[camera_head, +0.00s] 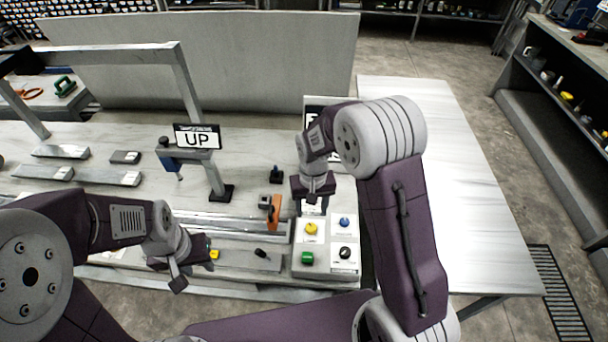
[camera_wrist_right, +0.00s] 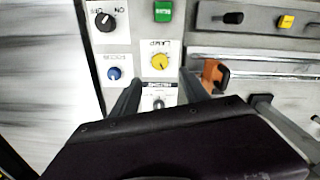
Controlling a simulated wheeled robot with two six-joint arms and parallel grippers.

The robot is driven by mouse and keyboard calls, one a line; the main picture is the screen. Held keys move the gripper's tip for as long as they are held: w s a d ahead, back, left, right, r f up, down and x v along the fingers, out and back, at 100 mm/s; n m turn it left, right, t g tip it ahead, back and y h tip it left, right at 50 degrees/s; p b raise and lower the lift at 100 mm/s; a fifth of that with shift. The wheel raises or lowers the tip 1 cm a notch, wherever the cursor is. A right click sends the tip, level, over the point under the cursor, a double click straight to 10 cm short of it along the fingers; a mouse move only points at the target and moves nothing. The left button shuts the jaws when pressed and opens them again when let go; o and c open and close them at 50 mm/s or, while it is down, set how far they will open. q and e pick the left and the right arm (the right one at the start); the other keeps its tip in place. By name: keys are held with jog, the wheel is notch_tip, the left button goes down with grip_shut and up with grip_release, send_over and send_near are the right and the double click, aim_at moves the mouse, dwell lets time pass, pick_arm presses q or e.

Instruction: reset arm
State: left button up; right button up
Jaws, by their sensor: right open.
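My right gripper (camera_head: 312,207) is over the back part of a control panel (camera_head: 328,262). In the right wrist view its two dark fingers (camera_wrist_right: 160,92) are apart, with a small labelled switch (camera_wrist_right: 158,103) in the gap; contact cannot be told. The panel has a yellow knob (camera_head: 311,228), a blue knob (camera_head: 344,222), a green switch (camera_head: 307,258) and a black knob (camera_head: 345,252). My left gripper (camera_head: 178,282) is low at the bench's front edge, left of a yellow button (camera_head: 214,254); its finger gap is not clear.
An orange part (camera_head: 273,212) sits by a metal rail left of the panel. A post with an "UP" screen (camera_head: 197,137) stands on the bench. Metal bars (camera_head: 60,152) lie at left. A pale table (camera_head: 440,150) at right is clear.

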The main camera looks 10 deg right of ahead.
jog(key=s+d+r+m+t, duration=0.1)
jog(key=s+d+r, duration=0.3)
jog(key=r, duration=0.2)
jog(key=s+d+f+n, duration=0.1)
jog(key=s, duration=0.8)
jog(key=shift+s+d+f, duration=0.25)
jog(key=shift+d, duration=0.15)
jog(key=shift+w, duration=0.1)
